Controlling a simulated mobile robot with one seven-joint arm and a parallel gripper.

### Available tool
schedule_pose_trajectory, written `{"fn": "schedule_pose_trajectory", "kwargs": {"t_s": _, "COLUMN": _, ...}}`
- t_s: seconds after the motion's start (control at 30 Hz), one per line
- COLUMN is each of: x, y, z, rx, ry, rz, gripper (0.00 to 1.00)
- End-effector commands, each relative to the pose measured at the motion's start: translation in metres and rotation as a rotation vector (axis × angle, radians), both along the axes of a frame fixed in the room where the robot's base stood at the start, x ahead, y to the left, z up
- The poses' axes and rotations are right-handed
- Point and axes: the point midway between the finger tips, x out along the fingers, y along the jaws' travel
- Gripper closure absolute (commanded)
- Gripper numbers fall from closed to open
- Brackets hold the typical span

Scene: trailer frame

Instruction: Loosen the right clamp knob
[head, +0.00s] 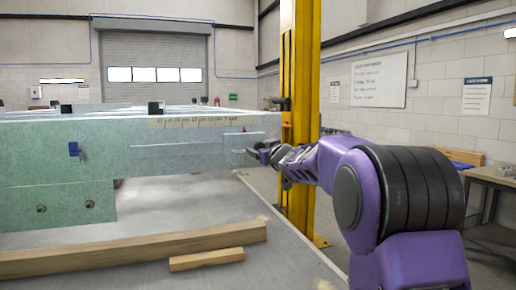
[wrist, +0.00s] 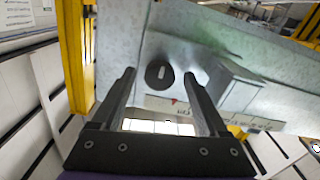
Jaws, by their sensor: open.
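A dark round knob with a pale slot (wrist: 153,77) sits on the face of the grey-green trailer frame (wrist: 120,45) in the wrist view. My gripper (wrist: 160,76) is open, with its two dark fingers on either side of the knob in the picture. I see no clear contact, and cannot tell how far the fingertips are from it. In the head view my gripper (head: 259,150) is at the right end of the frame's long beam (head: 165,150). The knob is not clearly visible there.
A yellow post (head: 300,90) stands just behind my arm. A blue piece (head: 74,149) is on the beam's left part. Wooden timbers (head: 130,248) lie on the grey surface in front. A grey box-like bracket (wrist: 232,88) projects from the frame right of the knob.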

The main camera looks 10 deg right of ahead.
Motion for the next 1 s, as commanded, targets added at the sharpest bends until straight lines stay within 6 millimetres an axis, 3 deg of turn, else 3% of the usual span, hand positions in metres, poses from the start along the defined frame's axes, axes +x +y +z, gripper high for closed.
{"fn": "schedule_pose_trajectory", "kwargs": {"t_s": 0.33, "x": 0.0002, "y": -0.0010, "z": 0.0001, "rx": 0.000, "ry": 0.000, "rz": 0.000, "gripper": 0.23}}
{"fn": "schedule_pose_trajectory", "kwargs": {"t_s": 0.77, "x": 0.0001, "y": -0.0008, "z": 0.0002, "rx": 0.000, "ry": 0.000, "rz": 0.000, "gripper": 0.99}}
{"fn": "schedule_pose_trajectory", "kwargs": {"t_s": 1.0, "x": 0.0001, "y": -0.0008, "z": 0.0002, "rx": -0.009, "ry": -0.002, "rz": 0.000, "gripper": 1.00}}
